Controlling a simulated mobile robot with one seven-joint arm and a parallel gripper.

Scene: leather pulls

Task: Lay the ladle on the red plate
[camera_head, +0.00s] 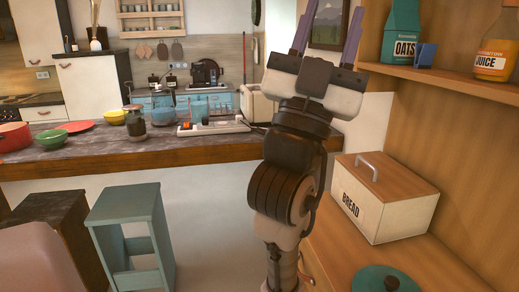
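A flat red plate (78,127) lies on the dark counter at the left, just behind the green bowl. I see nothing on it. I cannot make out the ladle for certain; small items on the white tray (213,129) are too small to tell apart. My gripper (328,32) is raised at the upper right, its two purple fingers pointing up and wide apart. It is open and empty, in front of the counter and well to the right of the plate.
On the counter are a red pot (14,136), a green bowl (53,137), a yellow bowl (115,117) and a dark jar (135,122). A teal stool (130,215) stands before it. A bread box (385,205) and shelf (450,78) are at the right.

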